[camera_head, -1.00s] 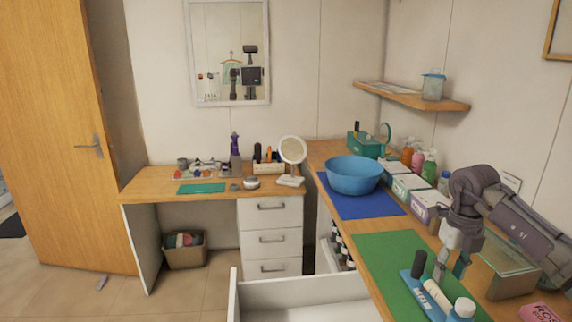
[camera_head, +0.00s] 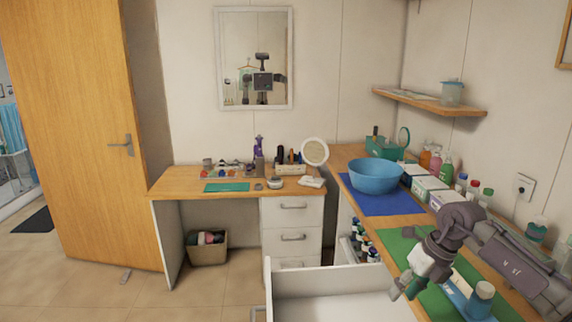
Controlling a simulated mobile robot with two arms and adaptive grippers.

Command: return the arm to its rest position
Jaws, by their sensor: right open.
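My right arm (camera_head: 455,225) comes in from the right over the counter. Its gripper (camera_head: 404,290) points down and to the left, with the fingers apart and nothing between them. It shows over the left edge of the green mat (camera_head: 400,243), beside the open drawer. The gripper and wrist hide part of the mat and of the blue holder (camera_head: 460,296), in which a capped bottle (camera_head: 482,297) stands. My left gripper is out of view.
An open, empty white drawer (camera_head: 335,280) juts out below the counter. A blue bowl (camera_head: 375,177) sits on a blue mat (camera_head: 385,206). Boxes and several bottles line the right wall. A wooden door (camera_head: 85,130) stands at the left; the floor (camera_head: 215,285) near it is clear.

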